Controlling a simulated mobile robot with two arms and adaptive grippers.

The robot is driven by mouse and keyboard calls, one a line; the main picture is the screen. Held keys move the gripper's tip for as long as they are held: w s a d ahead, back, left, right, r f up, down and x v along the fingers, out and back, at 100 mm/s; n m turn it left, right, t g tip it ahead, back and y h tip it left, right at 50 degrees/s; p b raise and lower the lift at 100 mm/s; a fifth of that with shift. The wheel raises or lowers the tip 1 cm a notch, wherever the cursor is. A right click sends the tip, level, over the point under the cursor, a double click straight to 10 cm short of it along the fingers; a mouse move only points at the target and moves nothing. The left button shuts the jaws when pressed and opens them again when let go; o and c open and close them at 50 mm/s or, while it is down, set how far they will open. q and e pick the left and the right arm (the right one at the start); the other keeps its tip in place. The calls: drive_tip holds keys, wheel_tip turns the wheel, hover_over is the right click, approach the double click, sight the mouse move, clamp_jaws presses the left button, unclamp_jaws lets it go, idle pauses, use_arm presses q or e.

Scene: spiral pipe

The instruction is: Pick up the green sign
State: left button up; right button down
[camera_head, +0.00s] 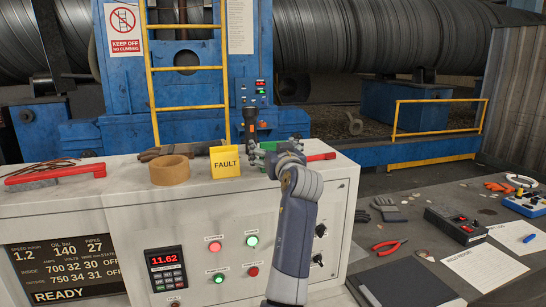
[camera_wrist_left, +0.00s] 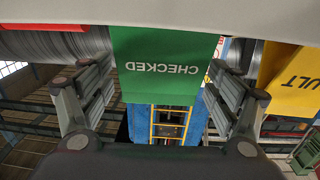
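The green sign (camera_wrist_left: 160,60), lettered CHECKED, appears upside down in the left wrist view, between the two fingers of my left gripper (camera_wrist_left: 161,75). The fingers are spread wide, one near each side edge of the sign; whether they touch it I cannot tell. In the head view my left gripper (camera_head: 264,157) is over the top of the white console, and only a little of the green sign (camera_head: 268,146) shows behind it. My right gripper is not in view.
A yellow FAULT sign (camera_head: 226,162) stands just left of the gripper, beside a tape roll (camera_head: 169,170). A red-handled tool (camera_head: 320,157) lies just to its right. A red-handled brush (camera_head: 56,175) lies at far left. The lower right table (camera_head: 400,235) holds tools and papers.

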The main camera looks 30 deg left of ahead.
use_arm(q)
drive_tip(key=c, duration=0.9)
drive_tip(key=shift+r, duration=0.1)
